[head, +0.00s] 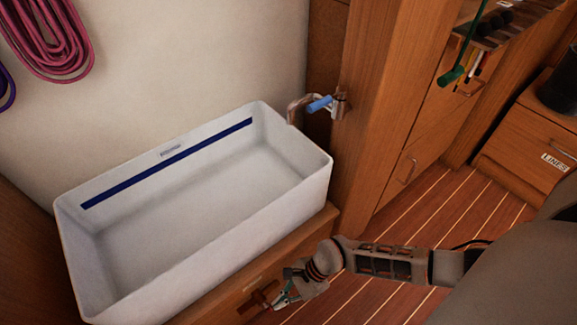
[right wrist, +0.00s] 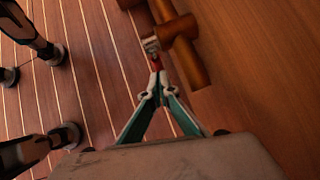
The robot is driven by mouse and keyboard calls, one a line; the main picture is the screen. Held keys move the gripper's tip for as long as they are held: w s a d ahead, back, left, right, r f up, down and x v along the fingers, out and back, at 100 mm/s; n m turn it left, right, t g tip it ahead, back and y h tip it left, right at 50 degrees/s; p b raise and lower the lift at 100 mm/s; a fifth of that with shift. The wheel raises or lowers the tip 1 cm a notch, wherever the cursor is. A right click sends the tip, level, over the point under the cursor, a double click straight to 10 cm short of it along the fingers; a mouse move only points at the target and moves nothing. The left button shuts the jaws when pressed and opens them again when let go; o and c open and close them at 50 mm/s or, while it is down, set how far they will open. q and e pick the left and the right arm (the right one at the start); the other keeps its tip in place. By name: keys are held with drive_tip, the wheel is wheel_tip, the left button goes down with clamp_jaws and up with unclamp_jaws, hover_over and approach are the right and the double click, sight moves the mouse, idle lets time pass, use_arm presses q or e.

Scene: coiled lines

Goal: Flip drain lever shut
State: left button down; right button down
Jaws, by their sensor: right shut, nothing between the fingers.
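A brown lever-like fitting (head: 258,299) sits low on the wooden front below the white basin (head: 322,170). I take it to be the drain lever. In the right wrist view it is a brown bar (right wrist: 187,65) crossed by a second rounded bar, with a small grey and red part beside it. My right gripper (head: 278,303) is shut and empty right by this fitting. Its fingertips (right wrist: 155,68) meet at the red part; I cannot tell whether they touch it. My left gripper is not in view.
A bent pipe with a blue handle (head: 320,104) is on the wooden post (head: 370,100) at the basin's right end. Pink coiled line (head: 45,40) hangs on the wall. Drawers stand at the right. The striped wooden floor (head: 440,215) is clear between.

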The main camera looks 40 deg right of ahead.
drive_tip(key=shift+a, duration=0.15)
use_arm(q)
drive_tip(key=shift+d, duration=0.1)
use_arm(e)
drive_tip(key=shift+a+f, duration=0.25)
drive_tip(key=shift+a, duration=0.5)
